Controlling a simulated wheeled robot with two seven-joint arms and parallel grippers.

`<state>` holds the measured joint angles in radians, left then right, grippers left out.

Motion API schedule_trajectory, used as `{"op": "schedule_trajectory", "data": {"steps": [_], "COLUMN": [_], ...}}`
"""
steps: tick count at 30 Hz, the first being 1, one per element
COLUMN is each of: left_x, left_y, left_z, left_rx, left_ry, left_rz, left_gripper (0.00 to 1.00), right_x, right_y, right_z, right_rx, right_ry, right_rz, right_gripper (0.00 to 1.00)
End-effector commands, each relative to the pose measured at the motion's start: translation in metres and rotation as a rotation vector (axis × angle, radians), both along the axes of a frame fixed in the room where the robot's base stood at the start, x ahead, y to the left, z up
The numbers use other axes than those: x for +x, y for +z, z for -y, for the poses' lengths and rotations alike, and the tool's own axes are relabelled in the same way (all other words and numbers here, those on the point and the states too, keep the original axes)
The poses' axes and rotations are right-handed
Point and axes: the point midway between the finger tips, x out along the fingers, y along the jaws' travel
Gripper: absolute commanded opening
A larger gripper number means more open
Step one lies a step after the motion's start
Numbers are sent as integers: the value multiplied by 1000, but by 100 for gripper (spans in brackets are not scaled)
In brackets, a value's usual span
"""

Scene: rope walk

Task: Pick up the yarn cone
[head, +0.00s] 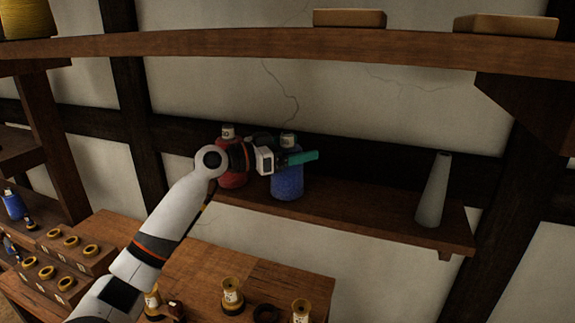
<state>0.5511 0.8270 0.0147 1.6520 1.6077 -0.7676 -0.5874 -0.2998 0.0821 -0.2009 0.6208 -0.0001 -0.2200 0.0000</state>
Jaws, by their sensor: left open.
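A blue, rough-textured yarn cone (287,184) with a pale top stands upright on the lower wall shelf. A similar red one (231,178) with a pale top stands to its left, partly hidden by my arm. My left gripper (302,158), with teal fingers, is in front of the upper part of the blue cone and covers some of it. It is open and holds nothing that I can see. I cannot tell whether it touches the blue cone. My right gripper is not in view.
A grey, smooth tapered cone (434,192) stands at the right end of the lower shelf (365,210). An upper shelf (300,43) with two tan blocks runs above. Below is a wooden bench (210,268) with several spools. The shelf is clear between blue and grey cones.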

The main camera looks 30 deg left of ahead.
Motion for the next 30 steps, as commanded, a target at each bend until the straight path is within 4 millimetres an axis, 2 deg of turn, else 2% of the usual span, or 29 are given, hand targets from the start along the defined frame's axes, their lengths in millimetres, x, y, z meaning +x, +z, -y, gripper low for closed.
{"op": "schedule_trajectory", "data": {"steps": [2, 3, 15, 24, 30], "left_x": [0, 0, -1, -1, -1], "left_y": [0, 0, 1, 4, 29], "left_z": [0, 0, -1, -1, -1], "left_rx": [0, 0, -1, 1, 2], "left_ry": [0, 0, 0, 0, 2], "left_rz": [0, 0, 2, 3, 8], "left_gripper": [88, 84, 21, 21, 21], "right_x": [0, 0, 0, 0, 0], "right_y": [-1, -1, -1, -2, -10], "right_z": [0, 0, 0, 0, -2], "right_rx": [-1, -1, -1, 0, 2], "right_ry": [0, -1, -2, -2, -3], "right_rz": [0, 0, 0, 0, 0], "right_gripper": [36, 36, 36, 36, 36]}}
